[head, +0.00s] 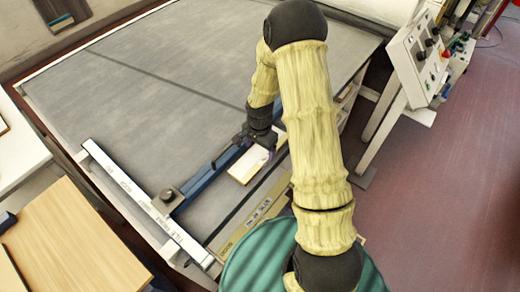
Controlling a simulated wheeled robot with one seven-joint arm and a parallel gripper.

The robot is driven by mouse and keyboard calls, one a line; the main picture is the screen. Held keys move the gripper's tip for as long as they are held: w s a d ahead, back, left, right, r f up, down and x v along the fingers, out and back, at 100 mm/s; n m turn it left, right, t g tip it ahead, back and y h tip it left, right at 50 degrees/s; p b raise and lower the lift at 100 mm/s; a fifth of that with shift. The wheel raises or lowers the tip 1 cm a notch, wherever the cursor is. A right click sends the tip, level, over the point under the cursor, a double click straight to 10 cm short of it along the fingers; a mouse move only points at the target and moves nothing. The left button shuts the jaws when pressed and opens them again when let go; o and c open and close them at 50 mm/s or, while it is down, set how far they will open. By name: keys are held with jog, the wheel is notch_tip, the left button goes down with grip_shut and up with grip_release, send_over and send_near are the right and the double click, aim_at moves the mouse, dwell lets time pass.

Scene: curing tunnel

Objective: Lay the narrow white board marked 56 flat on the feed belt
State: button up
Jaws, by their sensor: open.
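A narrow white board (247,164) with a tan edge lies on the grey feed belt (140,85), near its front edge and beside a blue bar. It looks flat; no number can be read on it at this size. My gripper (266,146) is open, just above the board's far right end. The fingers are small and dark here, and whether they touch the board cannot be told.
A blue bar (205,178) meets a white ruled rail (140,197) with a dark knob (167,195). A control panel (421,58) stands at right. A wooden-topped table (70,240) is at lower left. The belt's far left is clear.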

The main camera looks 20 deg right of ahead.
aim_at(260, 154)
notch_tip(260, 154, up, 11)
jog(key=b, duration=0.2)
dwell(0.3)
jog(key=shift+s+r, duration=0.1)
jog(key=shift+r, duration=0.05)
jog(key=s+r+n+t, duration=0.1)
jog(key=s+r+n, duration=0.2)
jog(key=s+n, duration=0.2)
jog(key=s+r+n+t, duration=0.1)
jog(key=s+r+n, duration=0.2)
jog(key=s, duration=0.6)
jog(key=n, duration=0.2)
jog(key=shift+s+n+t, duration=0.15)
jog(key=shift+n+t, duration=0.15)
jog(key=shift+n, duration=0.1)
